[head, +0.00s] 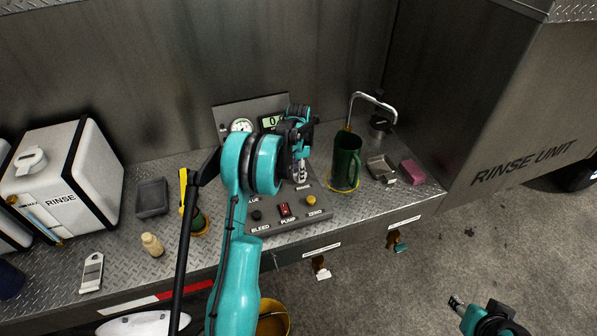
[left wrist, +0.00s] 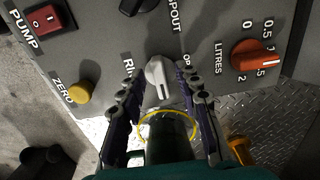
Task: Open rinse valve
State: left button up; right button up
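The control panel (head: 272,222) sits on the metal deck, with a red pump switch (head: 285,209) and a yellow zero button (head: 311,200). In the left wrist view, a grey knob (left wrist: 157,72) stands beside a partly hidden label starting "RIN". My left gripper (head: 301,178) is over the panel's right part and hides the knob in the head view. In the left wrist view its open fingers (left wrist: 158,86) lie on either side of the knob; contact is not clear. My right gripper (head: 455,302) is far from the panel, at the lower right, and too small to read.
A green mug (head: 345,160) stands in a yellow ring right of the panel, near a curved spout (head: 372,97). An orange litres dial (left wrist: 258,61) is beside the knob. A small metal tray (head: 381,169) and a pink block (head: 413,171) lie farther right.

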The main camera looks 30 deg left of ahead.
pick_arm(q)
grip_shut()
jog(key=shift+n, duration=0.3)
jog(key=n+b, duration=0.1)
jog(key=n, duration=0.1)
jog(key=shift+n, duration=0.4)
jog(key=n+b, duration=0.1)
jog(key=n, duration=0.2)
jog(key=shift+d+n, duration=0.15)
jog(key=shift+n, duration=0.15)
jog(key=n+b, duration=0.1)
jog(key=n, duration=0.4)
jog(key=shift+d, duration=0.1)
jog(key=n, duration=0.6)
jog(key=shift+d+b, duration=0.1)
jog(key=shift+b, duration=0.2)
